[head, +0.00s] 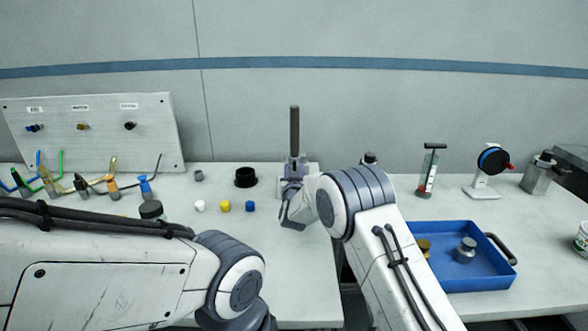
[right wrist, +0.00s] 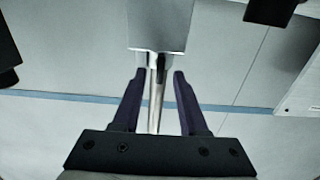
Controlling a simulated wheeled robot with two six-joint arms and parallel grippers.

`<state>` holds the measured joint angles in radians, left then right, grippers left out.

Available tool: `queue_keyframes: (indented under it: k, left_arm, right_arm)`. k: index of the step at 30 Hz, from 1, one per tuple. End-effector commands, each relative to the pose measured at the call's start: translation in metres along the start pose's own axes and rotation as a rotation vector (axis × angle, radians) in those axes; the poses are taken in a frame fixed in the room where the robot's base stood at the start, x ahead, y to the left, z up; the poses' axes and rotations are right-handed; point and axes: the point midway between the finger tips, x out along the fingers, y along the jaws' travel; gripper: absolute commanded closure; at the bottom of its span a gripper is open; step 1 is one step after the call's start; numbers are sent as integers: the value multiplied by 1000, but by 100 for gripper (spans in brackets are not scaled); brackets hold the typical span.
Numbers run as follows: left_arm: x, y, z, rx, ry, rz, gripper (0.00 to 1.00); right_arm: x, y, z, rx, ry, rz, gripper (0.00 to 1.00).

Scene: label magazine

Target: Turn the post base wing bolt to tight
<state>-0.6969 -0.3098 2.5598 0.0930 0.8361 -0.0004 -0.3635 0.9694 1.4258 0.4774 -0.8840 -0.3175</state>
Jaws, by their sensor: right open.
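A dark upright post (head: 294,128) stands at the back middle of the bench. Its base is largely covered by my right gripper (head: 296,172), which is at the foot of the post. In the right wrist view the two fingers of the right gripper (right wrist: 157,72) are open, one on each side of a shiny metal rod (right wrist: 155,100). A pale grey block (right wrist: 160,25) lies beyond the fingertips. I cannot make out the wing bolt for certain or how it is turned. My left arm comes in at the lower left; its gripper is not in view.
A blue tray (head: 488,281) with metal pieces is on the right. White, yellow (head: 224,206) and blue caps, a black ring (head: 245,177) and several colored tools lie left of the post. A labeled board (head: 95,140) leans at the back left.

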Motion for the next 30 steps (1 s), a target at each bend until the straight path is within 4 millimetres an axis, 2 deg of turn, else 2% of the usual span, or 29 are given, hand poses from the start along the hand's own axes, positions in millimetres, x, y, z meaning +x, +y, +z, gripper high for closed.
queue_keyframes:
  k: [4,12,13,15,16,24,30]
  left_arm:
    - [0,0,0,0,0,0,34]
    - [0,0,0,0,0,0,34]
    - [0,0,0,0,0,0,34]
    - [0,0,0,0,0,0,34]
    - [0,0,0,0,0,0,34]
    - [1,0,0,0,0,0,34]
    - [10,-1,1,0,0,0,34]
  right_arm:
    - [7,0,0,0,-1,0,57]
    - [8,0,0,0,-1,0,57]
    - [8,0,0,0,-1,0,65]
    - [8,0,0,0,-1,0,92]
    - [8,0,0,0,-1,0,100]
    - [7,-1,0,6,0,-1,100]
    - [7,0,2,59,0,-1,100]
